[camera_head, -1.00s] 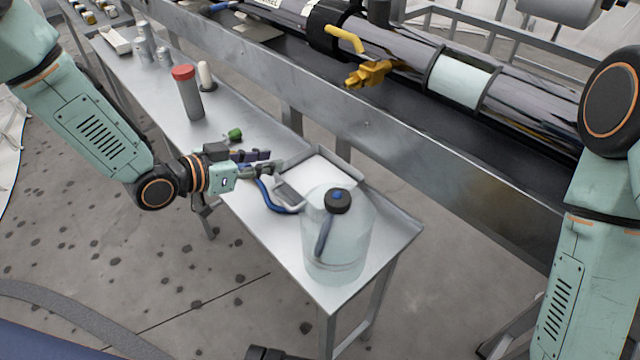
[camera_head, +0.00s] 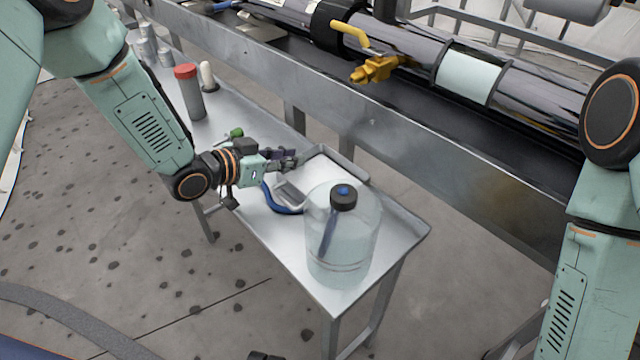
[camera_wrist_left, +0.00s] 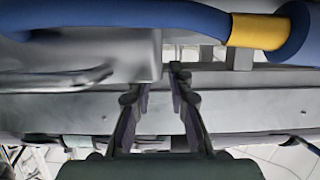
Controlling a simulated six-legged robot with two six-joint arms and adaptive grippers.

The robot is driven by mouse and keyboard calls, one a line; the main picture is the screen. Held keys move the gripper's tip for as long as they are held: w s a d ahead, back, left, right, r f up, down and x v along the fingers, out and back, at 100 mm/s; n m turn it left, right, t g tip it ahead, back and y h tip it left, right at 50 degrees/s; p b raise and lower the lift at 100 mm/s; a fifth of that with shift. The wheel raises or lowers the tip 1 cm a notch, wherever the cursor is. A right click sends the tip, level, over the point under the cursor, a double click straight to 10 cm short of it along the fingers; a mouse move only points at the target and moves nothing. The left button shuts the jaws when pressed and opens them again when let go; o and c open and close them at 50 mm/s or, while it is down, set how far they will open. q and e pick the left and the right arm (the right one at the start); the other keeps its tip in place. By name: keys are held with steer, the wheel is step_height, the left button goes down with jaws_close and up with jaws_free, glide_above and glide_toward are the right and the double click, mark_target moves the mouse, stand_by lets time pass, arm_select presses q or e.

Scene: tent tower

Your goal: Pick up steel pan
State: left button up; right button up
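The steel pan (camera_head: 346,163) is a shallow, rectangular metal tray on the steel table, behind the clear jug. My left gripper (camera_head: 292,160) is at the pan's left end in the head view. In the left wrist view its two dark fingers (camera_wrist_left: 160,92) are apart, with a gap between the tips. A grey metal block with a thin upright edge (camera_wrist_left: 157,55) shows just beyond the tips. I cannot tell if the fingers touch the pan. My right arm shows at the right edge, but its gripper is not clearly seen.
A clear jug (camera_head: 341,240) with a black cap stands near the table's front end. A blue-handled tool (camera_head: 283,206) lies beside the gripper. A red-capped cylinder (camera_head: 190,95) stands farther back. A long metal rail (camera_head: 440,185) runs behind the table (camera_head: 398,235).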

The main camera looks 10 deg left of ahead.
arm_select(q)
steer(key=shift+w+f, duration=0.1)
steer(key=c, duration=0.3)
jaws_close()
steer(key=shift+r, duration=0.2)
